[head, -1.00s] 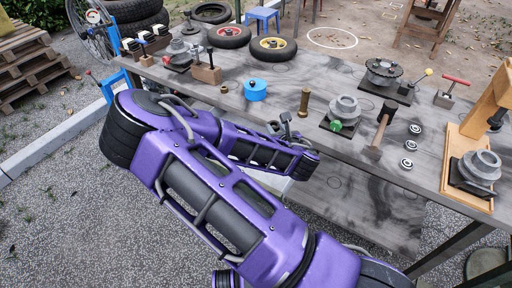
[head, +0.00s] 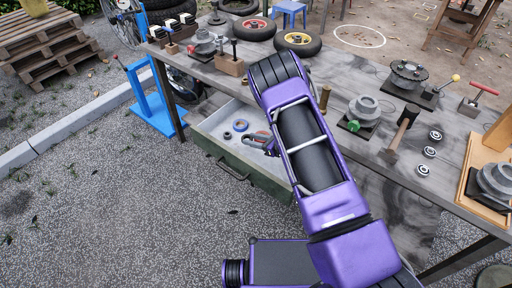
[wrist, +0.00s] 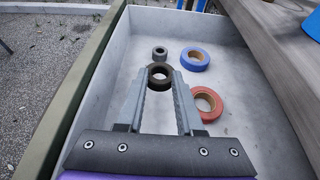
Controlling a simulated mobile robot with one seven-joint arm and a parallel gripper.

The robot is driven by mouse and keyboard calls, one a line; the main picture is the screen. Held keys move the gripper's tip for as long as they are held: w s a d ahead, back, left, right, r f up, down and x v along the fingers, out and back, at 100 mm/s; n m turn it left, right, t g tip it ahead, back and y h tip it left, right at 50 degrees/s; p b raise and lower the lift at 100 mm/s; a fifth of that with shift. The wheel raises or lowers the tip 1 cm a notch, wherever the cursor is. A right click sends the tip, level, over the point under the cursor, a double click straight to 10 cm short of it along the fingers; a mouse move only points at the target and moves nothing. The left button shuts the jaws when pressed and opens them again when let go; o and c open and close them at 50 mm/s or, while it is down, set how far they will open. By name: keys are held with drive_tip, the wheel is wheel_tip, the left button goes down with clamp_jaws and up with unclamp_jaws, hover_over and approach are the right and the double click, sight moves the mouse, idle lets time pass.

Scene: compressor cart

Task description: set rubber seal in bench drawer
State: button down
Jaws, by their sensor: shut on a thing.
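The bench drawer (head: 212,119) is pulled open under the bench, with a green front and pale grey inside; its pale wall also shows in the wrist view (wrist: 106,72). My gripper (wrist: 162,84) reaches into the drawer space, its fingers shut on a dark ring, the rubber seal (wrist: 160,69). The seal sits at the fingertips, over or on the drawer floor; I cannot tell whether it touches. In the head view my gripper (head: 268,144) is over the drawer's right part, and my arm hides the drawer's right end.
In the drawer lie a blue ring (wrist: 195,60), a red ring (wrist: 207,104) and a small grey ring (wrist: 159,52), close around the seal. The bench top (head: 350,75) overhangs the drawer's back and carries a hammer (head: 404,130) and several parts. A blue stand (head: 152,102) is at the left.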

sight(253, 153)
drive_tip(key=shift+f, duration=2.4)
drive_tip(key=shift+f+b, duration=0.15)
drive_tip(key=shift+b, duration=0.25)
drive_tip(key=c, duration=0.5)
unclamp_jaws()
drive_tip(key=shift+c, duration=0.2)
drive_tip(key=shift+d+r, duration=0.1)
drive_tip(key=shift+r, duration=0.15)
drive_tip(key=p+v, duration=0.1)
drive_tip(key=v, duration=0.6)
drive_tip(key=shift+s+d, duration=0.1)
drive_tip(key=shift+d, duration=0.05)
